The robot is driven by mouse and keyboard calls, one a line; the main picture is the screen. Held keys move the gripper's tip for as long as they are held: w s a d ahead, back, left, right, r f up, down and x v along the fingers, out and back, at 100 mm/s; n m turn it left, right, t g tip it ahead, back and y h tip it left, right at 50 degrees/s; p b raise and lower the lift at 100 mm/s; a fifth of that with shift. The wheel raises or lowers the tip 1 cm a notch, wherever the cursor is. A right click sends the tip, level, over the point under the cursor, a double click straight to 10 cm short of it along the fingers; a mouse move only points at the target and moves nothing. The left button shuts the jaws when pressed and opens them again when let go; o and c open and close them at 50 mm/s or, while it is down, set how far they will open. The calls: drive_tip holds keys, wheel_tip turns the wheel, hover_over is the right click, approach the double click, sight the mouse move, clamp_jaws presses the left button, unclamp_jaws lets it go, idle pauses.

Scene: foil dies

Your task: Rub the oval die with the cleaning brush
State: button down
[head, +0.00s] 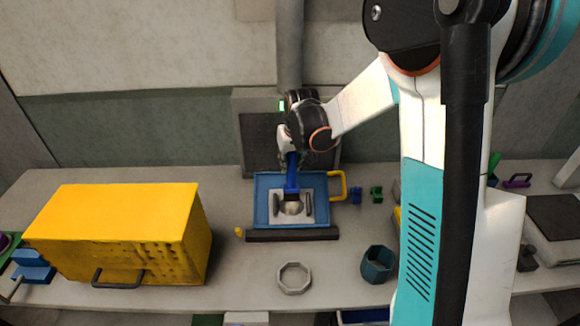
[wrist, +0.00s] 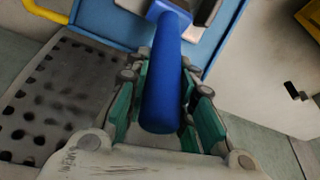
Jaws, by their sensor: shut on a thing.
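My gripper (head: 290,156) is shut on the blue handle of the cleaning brush (head: 292,178). The handle (wrist: 163,85) also shows between the teal finger pads in the wrist view. The brush points down, its dark head low over a pale plate (head: 276,219) in the blue tray (head: 262,188). A pale rounded piece, likely the oval die (head: 292,209), shows just in front of the brush head. Whether the bristles touch it cannot be told. Dark bars lie left and right of it on the plate.
The tray has a yellow handle (head: 343,186) on its right and a black bar (head: 292,235) along its front. A big yellow box (head: 120,225) stands left. A pale octagonal ring (head: 294,278) and a dark teal cup (head: 377,264) stand in front. Small blue and green pieces lie right.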

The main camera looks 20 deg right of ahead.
drive_tip(key=shift+w+d+r, duration=0.25)
drive_tip(key=shift+w+r, duration=0.05)
drive_tip(key=shift+w, duration=0.35)
drive_tip(key=shift+f, duration=0.1)
drive_tip(key=shift+s, duration=0.1)
drive_tip(key=shift+s+a+f+b, duration=0.2)
drive_tip(key=shift+s+f+b, duration=0.2)
drive_tip(key=shift+s, duration=0.2)
drive_tip(key=shift+s+a+f+b, duration=0.2)
drive_tip(key=shift+s+f+b, duration=0.2)
drive_tip(key=shift+s, duration=0.2)
drive_tip(key=shift+s+a+f+b, duration=0.2)
drive_tip(key=shift+s+f+b, duration=0.1)
drive_tip(key=shift+s, duration=0.35)
drive_tip(key=shift+s+a+f+b, duration=0.25)
drive_tip(key=shift+s+f, duration=0.1)
drive_tip(key=shift+s, duration=0.25)
drive_tip(key=shift+s+a+f+b, duration=0.2)
drive_tip(key=shift+s+f+b, duration=0.1)
drive_tip(key=shift+s, duration=0.35)
